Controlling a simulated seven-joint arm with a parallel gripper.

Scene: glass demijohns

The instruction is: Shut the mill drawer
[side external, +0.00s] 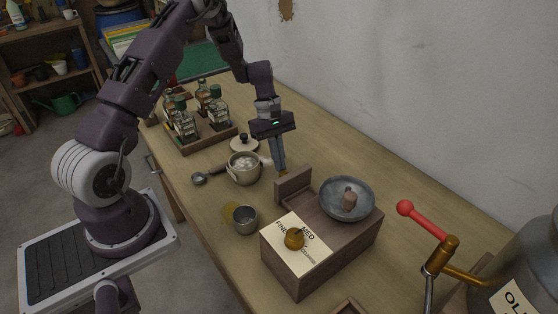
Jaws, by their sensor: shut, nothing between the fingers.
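The mill is a wooden box (340,258) with a grey metal bowl (366,212) on top and a pale card with lettering and a brass knob (294,239). A wooden panel (294,186), which looks like the drawer front, stands out from the mill's far left side, so the drawer appears partly open. The drawer's inside is mostly hidden. My gripper (282,172) points down with its fingers together and empty, just behind the panel's upper left edge. I cannot tell whether the fingertips touch it.
A pot (244,168), a ladle (200,178) and a metal cup (245,219) stand left of the mill. A crate of bottles (210,140) is farther back. A red-handled crank (425,220) and large grey vessel (525,270) are at right. The table along the wall is clear.

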